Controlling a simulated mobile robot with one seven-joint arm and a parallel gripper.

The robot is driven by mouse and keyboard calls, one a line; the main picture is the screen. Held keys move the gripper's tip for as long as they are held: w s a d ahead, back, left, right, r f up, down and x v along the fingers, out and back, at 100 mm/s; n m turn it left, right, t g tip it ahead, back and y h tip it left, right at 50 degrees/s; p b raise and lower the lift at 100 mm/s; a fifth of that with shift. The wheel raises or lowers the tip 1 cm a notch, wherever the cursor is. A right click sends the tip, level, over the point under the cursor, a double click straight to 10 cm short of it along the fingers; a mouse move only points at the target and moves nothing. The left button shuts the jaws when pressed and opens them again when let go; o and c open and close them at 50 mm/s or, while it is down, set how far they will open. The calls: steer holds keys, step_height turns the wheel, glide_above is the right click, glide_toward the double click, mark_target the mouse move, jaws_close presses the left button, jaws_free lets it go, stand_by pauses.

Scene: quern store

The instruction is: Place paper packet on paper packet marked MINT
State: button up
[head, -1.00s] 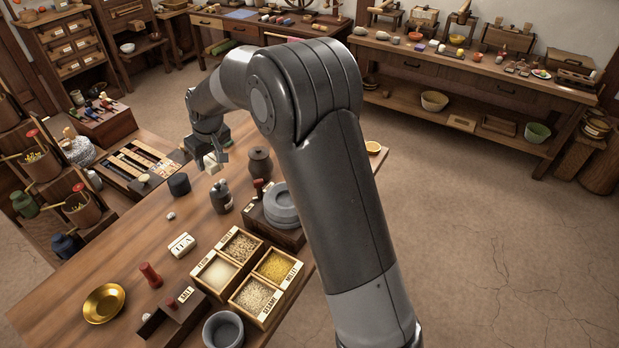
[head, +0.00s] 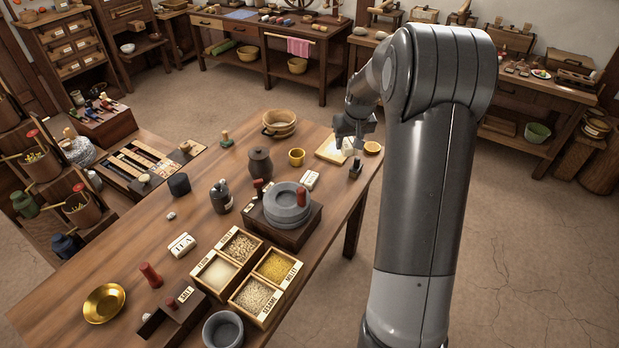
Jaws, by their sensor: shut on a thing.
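My gripper (head: 349,141) is over the far right part of the table, shut on a small white paper packet (head: 347,147). The held packet shows only in part, and I cannot tell its height above the table. Another white paper packet (head: 310,180) lies nearer, right of the yellow cup; its marking is too small to read. A third white packet (head: 182,245), marked TEA, lies on the left middle of the table. The held packet is apart from both.
A pale board (head: 329,150) lies beside the gripper, with a small dark object (head: 355,172) nearer. A yellow cup (head: 297,157), a dark jar (head: 260,162) and stacked grey stone discs (head: 287,203) stand around the unread packet.

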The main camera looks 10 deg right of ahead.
steer(key=f, duration=0.3)
steer(key=a+f, duration=0.1)
steer(key=shift+w+f, duration=0.25)
steer(key=shift+f, duration=0.1)
glide_above(309, 176)
steer(key=s, duration=0.1)
step_height(309, 176, down, 7)
steer(key=shift+r, duration=0.15)
steer(key=shift+f, duration=1.95)
steer(key=shift+f, duration=0.1)
steer(key=o, duration=0.9)
steer(key=shift+o, duration=0.2)
